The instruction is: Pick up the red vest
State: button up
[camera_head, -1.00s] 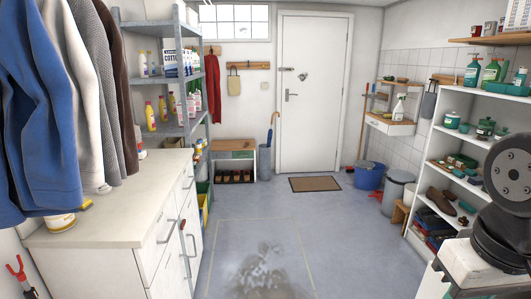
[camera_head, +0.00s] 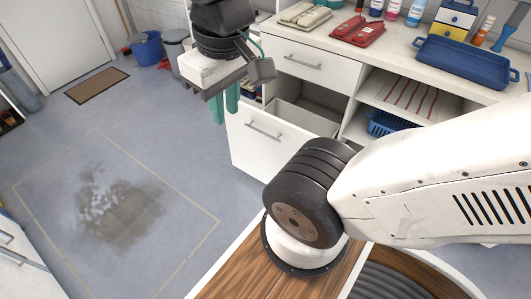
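No red vest shows in the current head view. My gripper (camera_head: 225,104) hangs at the upper middle, with its two teal fingers pointing down in front of the white counter unit (camera_head: 250,133). The fingers are seen at an angle and look close together. I see nothing held between them, but I cannot tell whether they are open or shut.
A lower drawer (camera_head: 275,140) of the counter stands pulled out. The floor at left is clear, with a dark wet patch (camera_head: 115,210) and a doormat (camera_head: 97,85). A blue bucket (camera_head: 146,47) stands behind.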

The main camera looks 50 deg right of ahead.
aim_at(356, 31)
jog(key=z, duration=1.65)
